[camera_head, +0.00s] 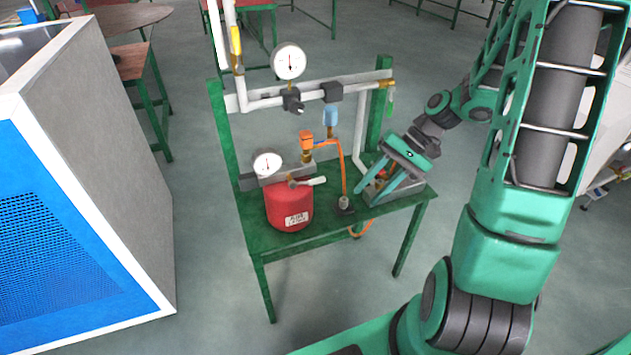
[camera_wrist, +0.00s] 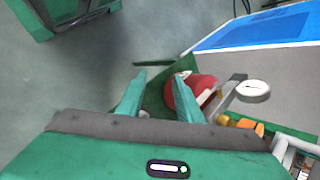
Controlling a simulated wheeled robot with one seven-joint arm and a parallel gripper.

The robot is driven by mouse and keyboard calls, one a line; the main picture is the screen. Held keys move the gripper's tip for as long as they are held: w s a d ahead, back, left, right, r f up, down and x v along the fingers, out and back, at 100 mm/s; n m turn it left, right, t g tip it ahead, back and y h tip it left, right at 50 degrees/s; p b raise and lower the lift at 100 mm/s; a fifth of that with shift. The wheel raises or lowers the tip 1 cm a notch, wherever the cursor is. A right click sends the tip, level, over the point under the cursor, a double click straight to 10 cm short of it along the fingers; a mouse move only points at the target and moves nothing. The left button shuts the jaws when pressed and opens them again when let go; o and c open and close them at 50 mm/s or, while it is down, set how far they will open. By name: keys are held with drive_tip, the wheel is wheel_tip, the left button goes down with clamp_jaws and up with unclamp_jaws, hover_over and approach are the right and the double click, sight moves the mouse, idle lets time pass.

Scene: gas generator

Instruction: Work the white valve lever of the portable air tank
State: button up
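The portable air tank (camera_head: 288,208) is red with a white label and stands on the green bench. Its white valve lever (camera_head: 312,181) sticks out to the right above the tank top. A gauge (camera_head: 267,164) sits at the upper left of the tank. My gripper (camera_head: 366,192) is to the right of the tank, apart from the lever, pointing down and left. In the wrist view my gripper (camera_wrist: 160,80) has its two fingers apart with nothing held between them. There the red tank (camera_wrist: 180,98) shows partly behind the right finger, with the white lever (camera_wrist: 207,98) beside it.
The green bench (camera_head: 330,225) carries a pipe frame with a large gauge (camera_head: 288,61), an orange fitting (camera_head: 306,140) and an orange hose (camera_head: 343,165) between the tank and my gripper. A blue and white cabinet (camera_head: 85,180) stands at the left. Open floor lies around the bench.

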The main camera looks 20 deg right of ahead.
sight(327, 179)
drive_tip(key=w+f+m+t+y, duration=0.1)
drive_tip(key=w+m+t+y, duration=0.35)
drive_tip(key=w+y, duration=0.3)
drive_tip(key=shift+n, duration=0.45)
drive_tip(key=x, duration=1.1)
drive_tip(key=shift+w+f, duration=0.25)
drive_tip(key=shift+w, duration=0.15)
clamp_jaws()
